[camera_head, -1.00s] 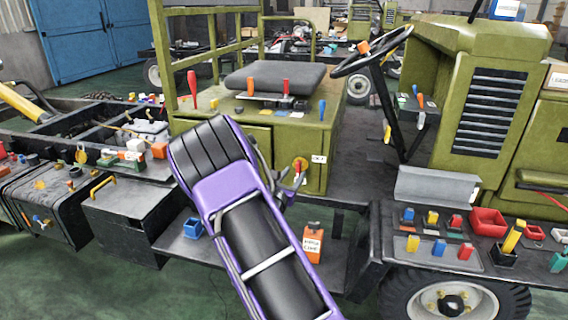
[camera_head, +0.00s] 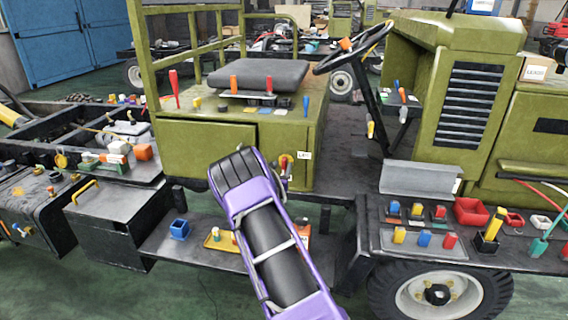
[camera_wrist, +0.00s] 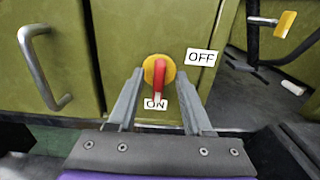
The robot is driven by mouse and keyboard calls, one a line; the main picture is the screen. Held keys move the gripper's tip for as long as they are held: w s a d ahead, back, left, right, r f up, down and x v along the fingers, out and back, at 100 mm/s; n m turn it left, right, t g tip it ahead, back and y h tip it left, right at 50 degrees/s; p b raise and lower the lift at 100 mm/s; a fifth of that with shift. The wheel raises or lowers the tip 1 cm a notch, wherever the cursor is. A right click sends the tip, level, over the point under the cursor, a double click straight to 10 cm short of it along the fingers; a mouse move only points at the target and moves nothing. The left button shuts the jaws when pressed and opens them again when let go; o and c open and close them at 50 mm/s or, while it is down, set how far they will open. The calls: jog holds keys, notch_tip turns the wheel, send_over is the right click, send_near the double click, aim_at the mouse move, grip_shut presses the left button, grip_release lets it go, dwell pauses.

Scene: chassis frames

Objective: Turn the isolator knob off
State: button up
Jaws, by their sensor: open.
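The isolator knob (camera_wrist: 158,70) is a yellow disc with a red handle on the green cabinet front (camera_head: 208,150). In the wrist view its red handle points down at the white ON label (camera_wrist: 155,104). The white OFF label (camera_wrist: 201,57) is to the right of the knob. My gripper (camera_wrist: 160,78) is open, with one finger on each side of the red handle; I cannot tell how deep the fingers reach or whether they touch.
A metal door handle (camera_wrist: 45,68) is left of the knob. Below the cabinet a dark step holds a blue box (camera_head: 180,229) and a yellow tray (camera_head: 218,240). A steering wheel (camera_head: 352,48) and a tray of coloured blocks (camera_head: 425,243) are to the right.

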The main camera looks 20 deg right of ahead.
aim_at(283, 163)
jog(key=shift+x, duration=2)
grip_shut()
